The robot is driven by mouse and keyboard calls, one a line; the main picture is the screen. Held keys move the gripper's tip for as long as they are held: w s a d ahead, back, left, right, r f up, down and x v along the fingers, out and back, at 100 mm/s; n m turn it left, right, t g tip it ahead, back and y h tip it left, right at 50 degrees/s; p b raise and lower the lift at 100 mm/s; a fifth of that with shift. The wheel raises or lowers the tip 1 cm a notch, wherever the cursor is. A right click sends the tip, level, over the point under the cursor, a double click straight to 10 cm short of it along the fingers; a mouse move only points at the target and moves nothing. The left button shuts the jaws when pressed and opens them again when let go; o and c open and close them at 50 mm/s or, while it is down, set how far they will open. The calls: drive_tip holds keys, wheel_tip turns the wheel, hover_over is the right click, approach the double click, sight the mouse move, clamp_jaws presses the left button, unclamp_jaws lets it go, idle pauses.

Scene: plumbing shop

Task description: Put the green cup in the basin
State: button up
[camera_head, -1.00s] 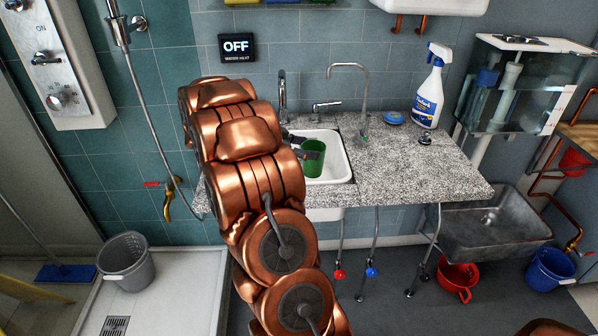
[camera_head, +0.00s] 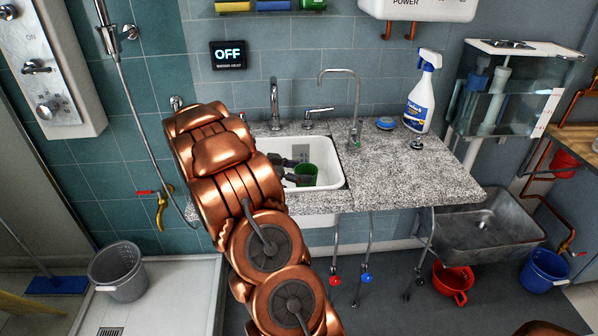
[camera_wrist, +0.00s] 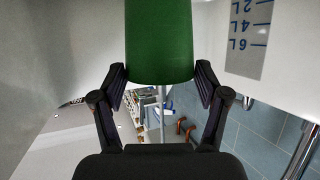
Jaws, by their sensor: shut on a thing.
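The green cup (camera_head: 306,174) is inside the white basin (camera_head: 329,156) set in the granite counter, seen in the head view. My gripper (camera_head: 291,174) reaches into the basin from the left and is shut on the cup. In the wrist view the green cup (camera_wrist: 160,45) fills the top middle, between the two dark fingers of my gripper (camera_wrist: 160,82). I cannot tell whether the cup touches the basin floor. My arm hides the left part of the basin.
Two taps stand behind the basin, a tall curved faucet (camera_head: 341,72) and a shorter one (camera_head: 274,103). A spray bottle (camera_head: 420,95) and a blue sponge (camera_head: 386,124) stand on the counter (camera_head: 400,170) to the right. A metal sink (camera_head: 485,225) is further right.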

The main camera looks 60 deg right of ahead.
drive_tip(key=o, duration=1.1)
drive_tip(key=shift+w+a+r, duration=0.1)
drive_tip(key=shift+a+r, duration=0.05)
drive_tip(key=v, duration=0.7)
drive_tip(key=shift+a, duration=0.1)
